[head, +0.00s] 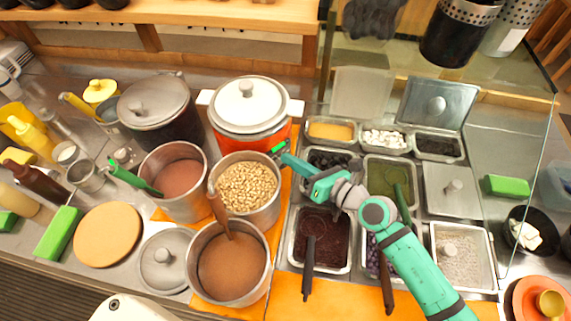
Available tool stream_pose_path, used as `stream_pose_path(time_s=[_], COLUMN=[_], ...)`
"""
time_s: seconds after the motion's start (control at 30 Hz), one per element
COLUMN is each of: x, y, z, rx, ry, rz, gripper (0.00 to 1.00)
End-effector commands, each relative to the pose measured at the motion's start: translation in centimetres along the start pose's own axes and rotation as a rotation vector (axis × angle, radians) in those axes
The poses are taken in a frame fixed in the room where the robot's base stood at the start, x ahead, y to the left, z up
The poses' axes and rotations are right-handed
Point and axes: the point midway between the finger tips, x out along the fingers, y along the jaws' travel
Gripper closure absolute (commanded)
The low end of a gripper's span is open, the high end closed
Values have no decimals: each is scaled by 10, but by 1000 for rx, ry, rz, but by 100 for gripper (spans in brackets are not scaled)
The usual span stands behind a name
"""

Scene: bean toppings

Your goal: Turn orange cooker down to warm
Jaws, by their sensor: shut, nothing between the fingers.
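The orange cooker (249,140) stands at the back middle of the counter with its white lid (247,104) on and white handles at its sides. Its lower front is hidden behind the pot of beans, and I cannot make out its control or setting. My gripper (279,147) is shut and empty. Its tip is at the right side of the cooker's orange wall, close to it; I cannot tell whether it touches. My teal arm reaches in from the lower right over the topping pans.
A pot of beans (247,188) stands directly before the cooker, with brown-filled pots (228,266) (181,178) nearby. A dark lidded pot (157,112) is to the left. Topping pans (319,240) fill the right, near a glass panel (528,180).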

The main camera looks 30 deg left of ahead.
Motion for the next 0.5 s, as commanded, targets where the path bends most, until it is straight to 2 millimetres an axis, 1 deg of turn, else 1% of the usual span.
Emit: stream_pose_path(time_s=[0.03,0.13,0.4,0.5], x=[0,0,-2,-6], y=[-1,-1,2,1], z=[-5,-5,2,3], rx=[3,3,3,3], ry=[13,14,11,8], rz=[0,0,0,-2], gripper=[100,100,100,100])
